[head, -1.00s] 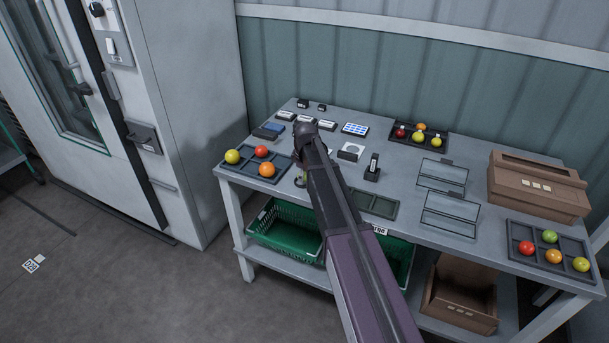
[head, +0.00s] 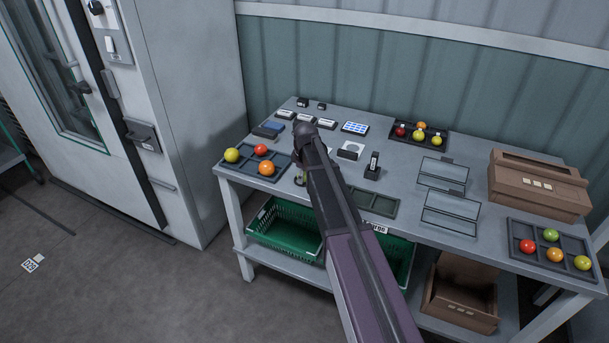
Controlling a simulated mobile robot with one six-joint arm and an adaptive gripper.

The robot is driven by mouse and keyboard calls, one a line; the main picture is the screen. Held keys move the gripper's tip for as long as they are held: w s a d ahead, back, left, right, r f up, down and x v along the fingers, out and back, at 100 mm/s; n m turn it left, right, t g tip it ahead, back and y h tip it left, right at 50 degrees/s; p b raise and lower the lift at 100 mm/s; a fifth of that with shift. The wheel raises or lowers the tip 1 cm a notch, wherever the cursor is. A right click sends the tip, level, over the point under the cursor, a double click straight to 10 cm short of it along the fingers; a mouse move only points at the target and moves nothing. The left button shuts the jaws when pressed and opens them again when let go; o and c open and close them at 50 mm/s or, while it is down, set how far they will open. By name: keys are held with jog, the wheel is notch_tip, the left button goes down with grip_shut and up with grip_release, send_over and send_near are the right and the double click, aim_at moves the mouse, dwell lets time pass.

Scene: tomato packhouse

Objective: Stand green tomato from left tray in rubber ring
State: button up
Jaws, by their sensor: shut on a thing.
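The left tray (head: 285,163) is a dark divided tray at the table's left end. It holds a yellow tomato (head: 232,155), a red tomato (head: 261,150) and an orange tomato (head: 266,168). My gripper (head: 301,178) is low over the table just right of this tray, largely hidden by my own arm. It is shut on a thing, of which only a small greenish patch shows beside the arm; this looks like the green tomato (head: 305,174). A dark round shape under it may be the rubber ring (head: 300,183), but it is too small to tell whether they touch.
A dark green divided tray (head: 385,213) lies right of my arm. A black stand (head: 373,168) and a block with a white disc (head: 350,151) stand behind it. More tomato trays lie at the back (head: 445,141) and right (head: 515,230), near a brown box (head: 535,190).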

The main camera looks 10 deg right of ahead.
jog(key=shift+f, duration=0.15)
jog(key=o, duration=0.9)
jog(key=shift+c, duration=0.2)
jog(key=c, duration=0.3)
jog(key=shift+w, duration=0.1)
jog(key=shift+r+p, duration=3.45)
jog(key=shift+r, duration=0.1)
